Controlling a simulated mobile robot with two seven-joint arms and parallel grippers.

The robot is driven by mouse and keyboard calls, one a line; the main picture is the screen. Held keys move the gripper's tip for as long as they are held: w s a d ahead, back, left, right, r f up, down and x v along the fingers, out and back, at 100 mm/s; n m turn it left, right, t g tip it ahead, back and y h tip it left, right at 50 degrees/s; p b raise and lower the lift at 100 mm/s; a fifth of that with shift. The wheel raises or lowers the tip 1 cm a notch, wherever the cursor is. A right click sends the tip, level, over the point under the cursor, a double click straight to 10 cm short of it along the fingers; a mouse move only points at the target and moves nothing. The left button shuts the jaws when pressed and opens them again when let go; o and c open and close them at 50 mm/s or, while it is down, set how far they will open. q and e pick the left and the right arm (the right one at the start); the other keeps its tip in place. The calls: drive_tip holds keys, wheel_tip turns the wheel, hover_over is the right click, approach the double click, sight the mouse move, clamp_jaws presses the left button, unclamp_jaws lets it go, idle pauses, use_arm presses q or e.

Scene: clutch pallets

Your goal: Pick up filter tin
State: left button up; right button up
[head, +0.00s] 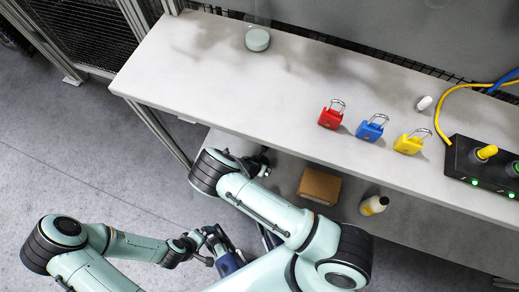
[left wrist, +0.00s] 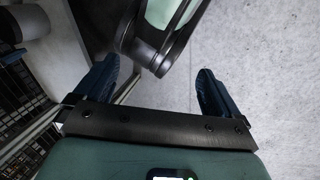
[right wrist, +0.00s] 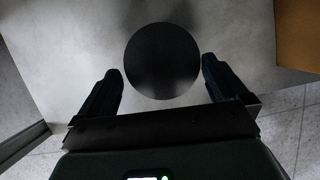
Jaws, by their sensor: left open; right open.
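A dark round disc-shaped top (right wrist: 162,60), which appears to be the filter tin, lies on a pale grey surface in the right wrist view. My right gripper (right wrist: 160,68) is open, with one finger on either side of the disc's near part; I cannot tell whether they touch it. In the head view the right hand is largely hidden at the bench's front edge, and the dark disc does not show. My left gripper (left wrist: 158,70) is open and empty, over the floor, with one of my arm links beyond it.
A brown box (head: 319,186) and a bottle (head: 373,205) stand on the lower shelf (head: 415,235); the box also shows in the right wrist view (right wrist: 300,32). On the bench (head: 220,85) are a grey-green round item (head: 257,39), red, blue and yellow padlocks (head: 408,144), and a black box (head: 470,162).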

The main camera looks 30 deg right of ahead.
drive_tip(key=x, duration=0.1)
drive_tip(key=b+x, duration=0.1)
drive_tip(key=x, duration=0.2)
drive_tip(key=shift+s+f, duration=0.25)
drive_tip(key=shift+s, duration=0.05)
drive_tip(key=shift+w+d+f+b, duration=0.15)
drive_tip(key=shift+w+f+b, duration=0.05)
drive_tip(key=shift+f+b, duration=0.25)
use_arm(q)
drive_tip(key=w+f, duration=0.1)
drive_tip(key=w+a+f, duration=0.1)
drive_tip(key=w, duration=0.1)
drive_tip(key=shift+a+f+t, duration=0.1)
drive_tip(key=shift+a+t, duration=0.05)
drive_tip(key=shift+t, duration=0.25)
use_arm(e)
drive_tip(key=c, duration=1)
